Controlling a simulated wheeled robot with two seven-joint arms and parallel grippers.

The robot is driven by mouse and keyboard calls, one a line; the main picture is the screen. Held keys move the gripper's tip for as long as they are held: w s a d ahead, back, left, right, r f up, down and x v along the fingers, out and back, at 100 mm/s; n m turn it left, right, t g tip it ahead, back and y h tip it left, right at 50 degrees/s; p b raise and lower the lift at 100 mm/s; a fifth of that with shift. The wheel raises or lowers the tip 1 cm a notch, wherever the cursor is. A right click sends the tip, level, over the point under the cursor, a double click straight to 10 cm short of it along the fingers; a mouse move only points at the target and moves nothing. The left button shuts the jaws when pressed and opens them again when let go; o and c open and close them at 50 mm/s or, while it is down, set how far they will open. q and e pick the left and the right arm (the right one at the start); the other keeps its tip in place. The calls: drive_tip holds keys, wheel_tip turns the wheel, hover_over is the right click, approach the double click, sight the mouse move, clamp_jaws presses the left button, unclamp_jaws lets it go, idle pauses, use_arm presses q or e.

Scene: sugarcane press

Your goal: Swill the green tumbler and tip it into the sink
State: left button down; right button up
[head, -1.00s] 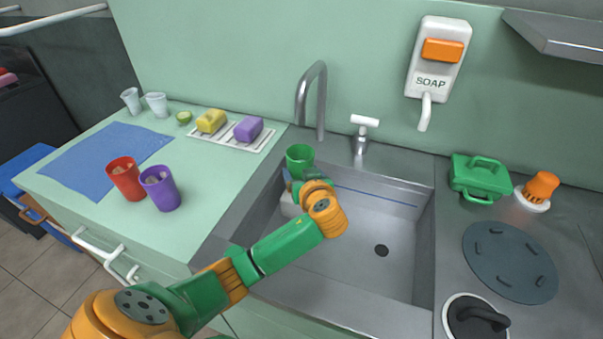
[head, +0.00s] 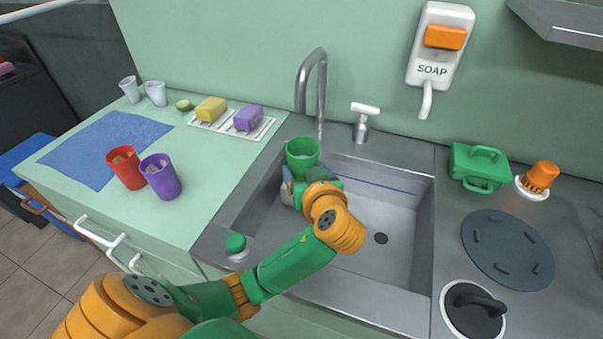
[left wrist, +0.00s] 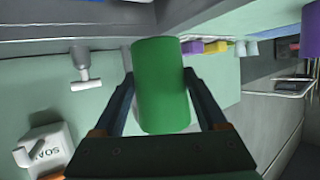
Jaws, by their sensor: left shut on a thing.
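The green tumbler (head: 302,156) is upright over the back left part of the sink, close below the faucet spout (head: 318,60). My left gripper (head: 306,180) is shut on it, and the arm partly hides the fingers in the head view. In the left wrist view the green tumbler (left wrist: 161,85) sits between the two fingers of the left gripper (left wrist: 162,95). My right gripper is not in view.
Left of the sink stand a red cup (head: 125,167) and a purple cup (head: 160,176). A rack (head: 262,131) holds a yellow and a purple block. A tap handle (head: 363,118) and soap dispenser (head: 440,45) are behind the sink. A green-topped knob (head: 236,245) sits on its front left rim.

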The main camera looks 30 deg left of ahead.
use_arm(q)
drive_tip(key=shift+s+a, duration=0.2)
drive_tip(key=shift+a, duration=0.8)
drive_tip(key=shift+s+d+p, duration=0.35)
drive_tip(key=shift+d, duration=0.3)
drive_tip(key=shift+s+d+p, duration=0.3)
drive_tip(key=shift+s+d, duration=0.05)
drive_tip(key=shift+d, duration=0.25)
drive_tip(key=shift+w, duration=0.25)
drive_tip(key=shift+w+a, duration=0.25)
drive_tip(key=shift+w, duration=0.45)
drive_tip(key=shift+s+a, duration=0.25)
drive_tip(key=shift+a, duration=0.75)
drive_tip(key=shift+s+d+p, duration=0.2)
drive_tip(key=shift+s+d, duration=0.15)
drive_tip(key=shift+d, duration=0.3)
drive_tip(key=shift+s+d+p, duration=0.2)
drive_tip(key=shift+s+d, duration=0.15)
drive_tip(key=shift+d, duration=0.25)
